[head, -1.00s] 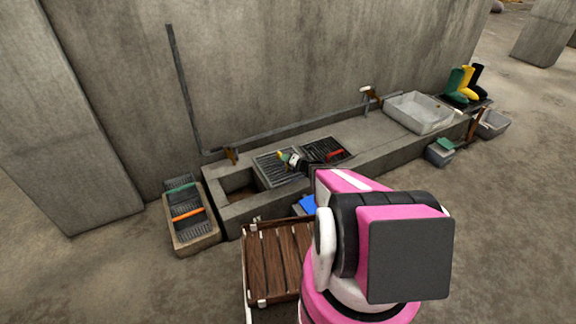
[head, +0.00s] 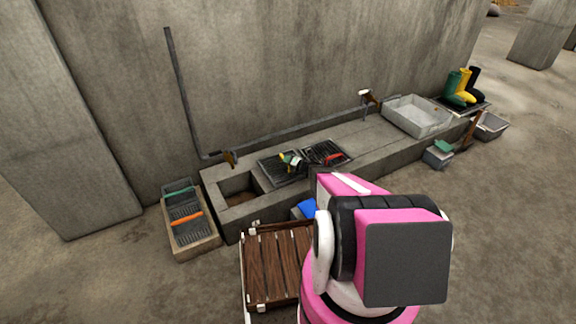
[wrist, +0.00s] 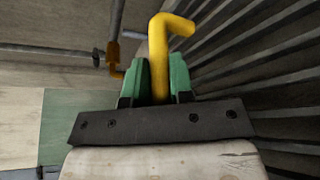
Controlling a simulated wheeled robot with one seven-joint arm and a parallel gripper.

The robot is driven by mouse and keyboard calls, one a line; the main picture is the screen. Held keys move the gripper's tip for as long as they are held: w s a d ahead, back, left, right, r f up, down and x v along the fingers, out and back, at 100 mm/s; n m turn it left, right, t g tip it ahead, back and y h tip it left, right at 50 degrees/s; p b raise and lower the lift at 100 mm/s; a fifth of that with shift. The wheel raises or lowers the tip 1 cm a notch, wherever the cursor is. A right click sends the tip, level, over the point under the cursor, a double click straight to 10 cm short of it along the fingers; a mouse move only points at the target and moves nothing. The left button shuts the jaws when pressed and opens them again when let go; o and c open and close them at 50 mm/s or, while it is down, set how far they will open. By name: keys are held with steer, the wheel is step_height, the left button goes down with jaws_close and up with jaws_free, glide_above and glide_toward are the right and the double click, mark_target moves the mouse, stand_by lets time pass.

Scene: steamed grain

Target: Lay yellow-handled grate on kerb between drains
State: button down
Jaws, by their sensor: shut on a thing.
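My gripper (wrist: 159,82) is shut on the upright yellow handle (wrist: 165,35) of a grate. In the wrist view the grate's dark slats (wrist: 275,50) fill the right side. In the head view the yellow-handled grate (head: 272,167) is at the drain trough, close beside a grate with a red handle (head: 335,157). My gripper (head: 294,162) is small there, with green fingers. The open drain pit (head: 240,197) lies to the left in the concrete kerb (head: 213,208). I cannot tell whether the held grate touches the kerb.
A crate (head: 180,248) with grates with orange and green handles stands left of the kerb. A slatted wooden platform (head: 277,265) is in front. A sink basin (head: 417,115) and boots (head: 458,88) are at right. Pipes (head: 182,95) run along the wall.

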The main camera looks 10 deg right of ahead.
step_height(320, 180, down, 2)
steer(key=shift+f, duration=0.1)
steer(key=c, duration=1)
jaws_free()
